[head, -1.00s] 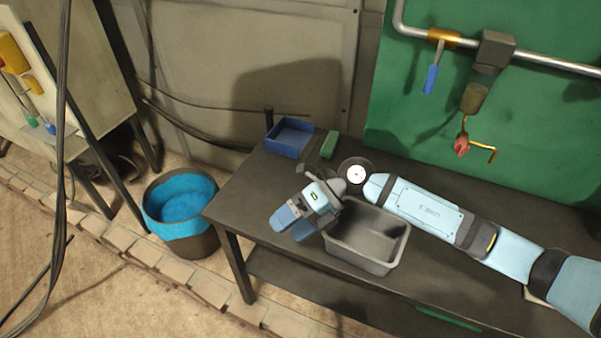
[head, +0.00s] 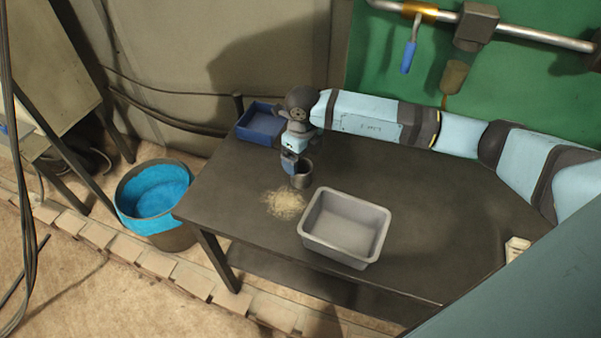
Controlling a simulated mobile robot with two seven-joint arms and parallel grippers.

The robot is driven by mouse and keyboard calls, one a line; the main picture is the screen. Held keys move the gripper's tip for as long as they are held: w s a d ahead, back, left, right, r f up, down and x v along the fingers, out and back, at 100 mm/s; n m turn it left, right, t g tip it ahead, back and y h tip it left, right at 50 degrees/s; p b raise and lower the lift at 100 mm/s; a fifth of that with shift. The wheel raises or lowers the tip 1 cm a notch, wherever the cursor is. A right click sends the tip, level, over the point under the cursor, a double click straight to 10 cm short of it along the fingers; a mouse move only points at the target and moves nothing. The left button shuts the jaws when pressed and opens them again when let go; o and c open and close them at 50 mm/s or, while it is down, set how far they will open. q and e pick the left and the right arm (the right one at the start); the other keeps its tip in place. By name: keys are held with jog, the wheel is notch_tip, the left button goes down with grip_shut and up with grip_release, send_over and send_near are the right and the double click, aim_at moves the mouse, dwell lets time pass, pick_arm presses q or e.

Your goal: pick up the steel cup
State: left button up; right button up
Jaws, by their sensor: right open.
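The steel cup (head: 303,174) is a small grey cylinder standing upright on the dark table, behind the grey bin. The jaws are open. I cannot tell whether one finger is inside the cup's mouth or only in front of its wall. The gripper hides part of the cup. My left gripper is not in view.
A grey bin (head: 318,244) stands at the table's front. A pale heap of grains (head: 285,204) lies left of it. A blue tray (head: 262,124) sits at the back left corner. A bucket with a blue liner (head: 155,196) stands on the floor. Pipework (head: 480,22) hangs over the back.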

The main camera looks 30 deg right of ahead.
aim_at(301, 172)
jog(key=shift+f, duration=0.75)
notch_tip(301, 172, down, 4)
jog(key=shift+w+a+f+p, duration=0.1)
jog(key=shift+w+a+p, duration=0.05)
jog(key=shift+p, duration=0.6)
jog(key=shift+f, duration=0.55)
jog(key=c, duration=1)
jog(key=shift+c, duration=0.2)
jog(key=shift+r, duration=0.1)
